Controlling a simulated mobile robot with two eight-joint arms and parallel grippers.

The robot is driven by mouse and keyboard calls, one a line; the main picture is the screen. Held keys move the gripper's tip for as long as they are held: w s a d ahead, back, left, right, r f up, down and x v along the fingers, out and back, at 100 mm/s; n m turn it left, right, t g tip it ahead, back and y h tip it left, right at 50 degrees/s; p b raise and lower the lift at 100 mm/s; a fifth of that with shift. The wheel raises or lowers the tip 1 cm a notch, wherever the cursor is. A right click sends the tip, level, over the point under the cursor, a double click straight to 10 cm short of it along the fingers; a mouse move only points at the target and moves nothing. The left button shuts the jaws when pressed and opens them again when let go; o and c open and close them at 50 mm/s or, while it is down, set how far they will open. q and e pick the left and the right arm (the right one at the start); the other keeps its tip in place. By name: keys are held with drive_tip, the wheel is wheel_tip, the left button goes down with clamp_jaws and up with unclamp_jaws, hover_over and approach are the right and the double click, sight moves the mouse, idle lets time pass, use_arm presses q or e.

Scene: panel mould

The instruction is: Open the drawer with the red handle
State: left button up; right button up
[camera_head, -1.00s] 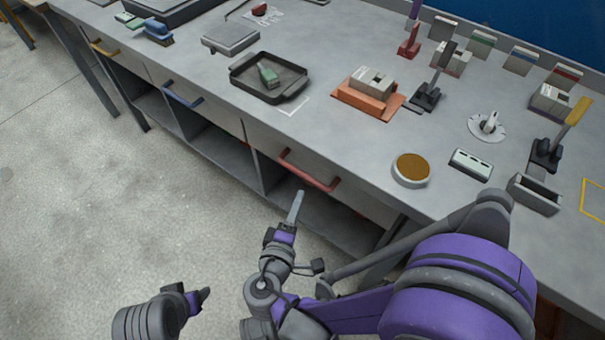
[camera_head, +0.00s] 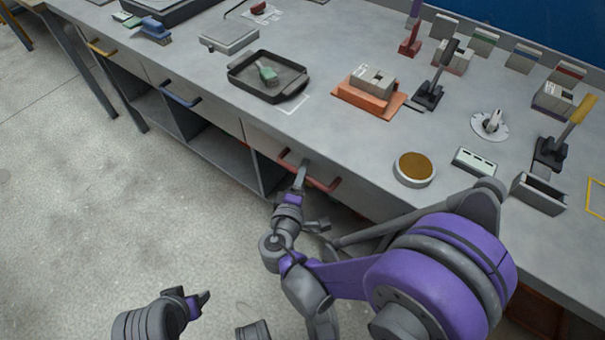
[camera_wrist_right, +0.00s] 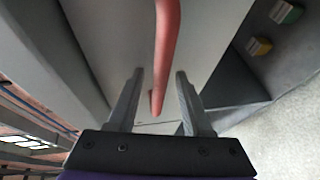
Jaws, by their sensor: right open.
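The red handle (camera_head: 322,184) is a bar on the front of a grey drawer (camera_head: 262,139) under the bench top. The drawer front looks flush with the bench. My right gripper (camera_head: 302,170) is at the handle, its fingers overlapping the bar in the head view. In the right wrist view my right gripper (camera_wrist_right: 160,73) is open, and the red handle (camera_wrist_right: 167,40) runs between its two fingers with a gap on each side. My left gripper (camera_head: 204,298) is low at the left, over the floor, away from the bench; its jaws are too small to read.
Drawers with a blue handle (camera_head: 180,97) and a yellow handle (camera_head: 101,48) are further left. Open shelves lie below. The bench top holds a black tray (camera_head: 240,85), an orange block (camera_head: 365,99) and a round brown-topped disc (camera_head: 414,168). The floor before the bench is clear.

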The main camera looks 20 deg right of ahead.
clamp_jaws()
idle(1.4)
